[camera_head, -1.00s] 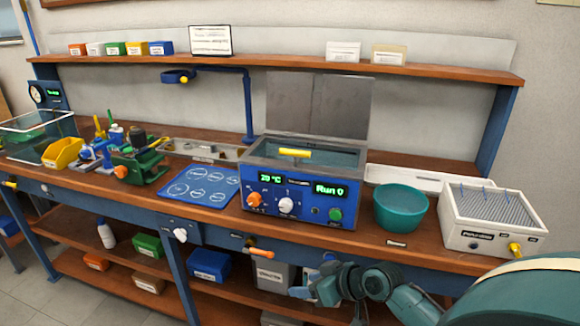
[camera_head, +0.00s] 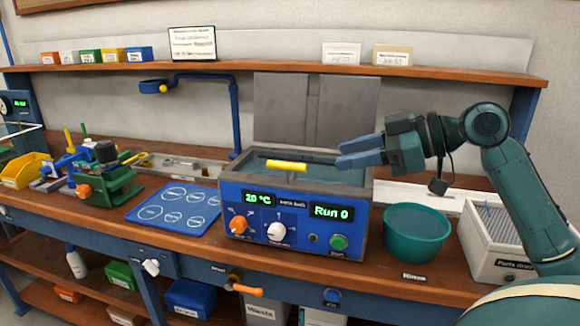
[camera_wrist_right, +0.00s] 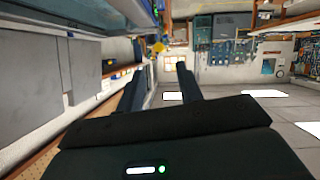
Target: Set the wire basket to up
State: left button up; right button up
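The wire basket shows only by its yellow handle (camera_head: 287,166), a short bar above the water inside the blue heated bath (camera_head: 236,190). Its mesh is hidden by the bath wall and water. The bath's front reads 20 °C and Run 0. My right gripper (camera_head: 340,155) is above the bath's right part, to the right of the handle and apart from it. Its fingers point left and are parted and empty. In the right wrist view the two fingers (camera_wrist_right: 157,82) also stand apart. My left gripper is not in view.
A teal bowl (camera_head: 416,236) and a white parts tray (camera_head: 486,245) stand right of the bath. A blue mat (camera_head: 172,207) lies to its left. A blue post with an arm (camera_head: 233,115) rises behind-left. Upright grey lid panels (camera_head: 282,108) stand behind the bath.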

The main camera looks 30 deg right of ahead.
aim_at(286, 167)
jog(key=x, duration=0.3)
jog(key=p+x, duration=0.1)
jog(key=x, duration=0.5)
jog(key=shift+w+a+r+p, duration=0.1)
jog(key=shift+a+r+p, duration=0.15)
jog(key=shift+p, duration=0.15)
jog(key=shift+p+x, duration=0.5)
jog(key=shift+x, duration=0.5)
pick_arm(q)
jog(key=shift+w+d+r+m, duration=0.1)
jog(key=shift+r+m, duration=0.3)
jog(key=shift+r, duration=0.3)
pick_arm(e)
jog(key=shift+w+a+f, duration=0.3)
jog(key=shift+w+f, duration=0.15)
jog(key=shift+w, duration=0.1)
jog(key=shift+c, duration=0.6)
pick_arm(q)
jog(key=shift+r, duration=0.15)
pick_arm(e)
grip_shut()
